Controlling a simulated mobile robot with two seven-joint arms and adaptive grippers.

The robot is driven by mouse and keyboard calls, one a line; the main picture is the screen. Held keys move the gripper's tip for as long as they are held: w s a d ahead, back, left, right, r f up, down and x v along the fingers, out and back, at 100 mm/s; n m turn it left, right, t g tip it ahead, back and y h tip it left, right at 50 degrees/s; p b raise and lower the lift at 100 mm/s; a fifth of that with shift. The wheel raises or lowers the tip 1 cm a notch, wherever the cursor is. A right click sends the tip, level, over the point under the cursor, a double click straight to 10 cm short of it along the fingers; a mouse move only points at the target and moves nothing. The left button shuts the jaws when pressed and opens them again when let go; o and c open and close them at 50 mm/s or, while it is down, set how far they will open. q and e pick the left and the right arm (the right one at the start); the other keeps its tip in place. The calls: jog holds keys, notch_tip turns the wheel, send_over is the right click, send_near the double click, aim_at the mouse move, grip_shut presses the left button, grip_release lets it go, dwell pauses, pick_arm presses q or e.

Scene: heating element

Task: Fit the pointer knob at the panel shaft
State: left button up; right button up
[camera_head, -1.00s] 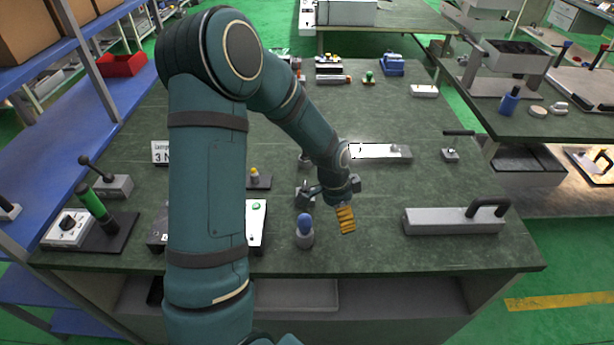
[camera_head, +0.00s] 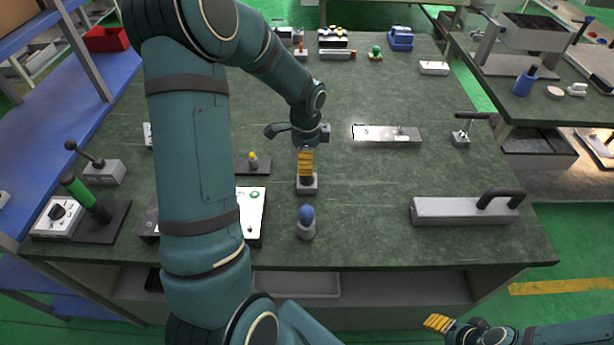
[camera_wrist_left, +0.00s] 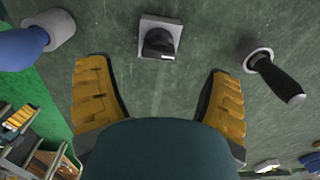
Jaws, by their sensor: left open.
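A black pointer knob (camera_wrist_left: 159,42) sits on a small square grey base (camera_wrist_left: 148,22) in the left wrist view. In the head view the grey base (camera_head: 307,188) stands on the table just below my left gripper (camera_head: 306,163). In the wrist view my left gripper (camera_wrist_left: 160,100) is open and empty, with its yellow fingers apart and the knob ahead of the gap. A white panel (camera_head: 252,222) with a green button is partly hidden behind my left arm. I cannot make out a shaft on it. My right gripper (camera_head: 437,322) shows at the bottom right, away from the table.
A blue-topped post (camera_head: 306,221) stands close in front of the knob base. A black-handled post (camera_wrist_left: 276,75) is on the other side in the wrist view. A yellow-topped piece (camera_head: 253,160) is left of the gripper.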

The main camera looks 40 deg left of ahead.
pick_arm(q)
jog(key=shift+d+f+b, duration=0.15)
jog(key=shift+f+b, duration=0.3)
jog(key=shift+f, duration=2.45)
jog(key=c, duration=1.1)
jog(key=shift+o, duration=0.2)
